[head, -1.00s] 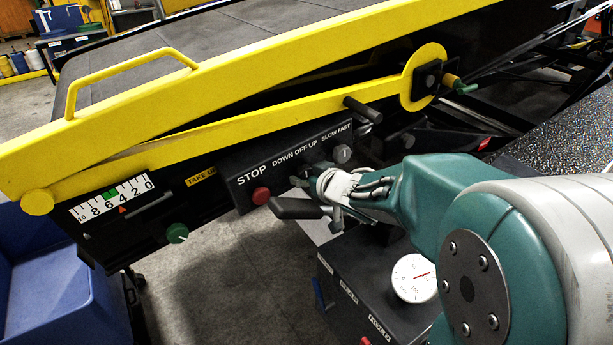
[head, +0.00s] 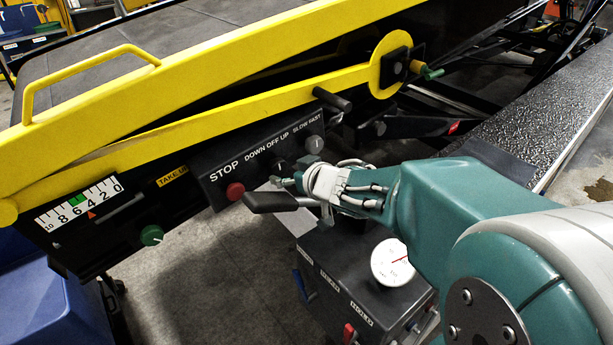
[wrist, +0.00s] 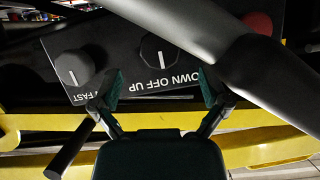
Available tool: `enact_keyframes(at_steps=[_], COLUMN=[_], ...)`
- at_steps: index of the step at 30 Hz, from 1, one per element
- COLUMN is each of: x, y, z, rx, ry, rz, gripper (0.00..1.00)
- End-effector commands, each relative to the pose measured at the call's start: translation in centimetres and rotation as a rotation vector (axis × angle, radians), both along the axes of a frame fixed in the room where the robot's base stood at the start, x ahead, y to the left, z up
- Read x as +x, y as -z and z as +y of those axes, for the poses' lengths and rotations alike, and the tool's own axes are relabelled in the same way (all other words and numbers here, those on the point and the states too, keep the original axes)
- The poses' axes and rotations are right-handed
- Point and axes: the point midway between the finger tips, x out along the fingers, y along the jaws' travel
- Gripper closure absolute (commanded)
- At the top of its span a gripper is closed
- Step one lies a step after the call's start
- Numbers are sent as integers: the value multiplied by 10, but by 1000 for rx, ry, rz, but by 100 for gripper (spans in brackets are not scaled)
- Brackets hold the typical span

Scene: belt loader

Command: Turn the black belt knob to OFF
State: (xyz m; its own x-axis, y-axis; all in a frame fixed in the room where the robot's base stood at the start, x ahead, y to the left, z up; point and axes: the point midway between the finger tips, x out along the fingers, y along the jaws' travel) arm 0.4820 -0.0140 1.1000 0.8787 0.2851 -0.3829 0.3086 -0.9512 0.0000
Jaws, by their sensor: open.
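The black belt knob (wrist: 157,52) sits on the dark control panel (wrist: 215,18) beside the DOWN OFF UP lettering. In the wrist view the panel appears upside down, and the knob's white line points roughly at OFF. Contact with the panel cannot be told.
A grey SLOW FAST knob (head: 314,143) and a red STOP button (head: 235,191) flank the knob. A thick black handle (head: 272,201) crosses close to my gripper, and it cuts across the wrist view (wrist: 190,28). A box with a white gauge (head: 392,262) stands below.

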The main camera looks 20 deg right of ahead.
Motion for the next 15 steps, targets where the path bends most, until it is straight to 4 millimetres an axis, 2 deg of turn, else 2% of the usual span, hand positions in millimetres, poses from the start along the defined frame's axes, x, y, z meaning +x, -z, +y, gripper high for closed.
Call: enact_keyframes(at_steps=[9, 15], x=[-48, -64], y=[-21, -27], z=[-16, -20], rx=[-3, -1], ry=[2, 1], rz=[-3, 0], gripper=[4, 4])
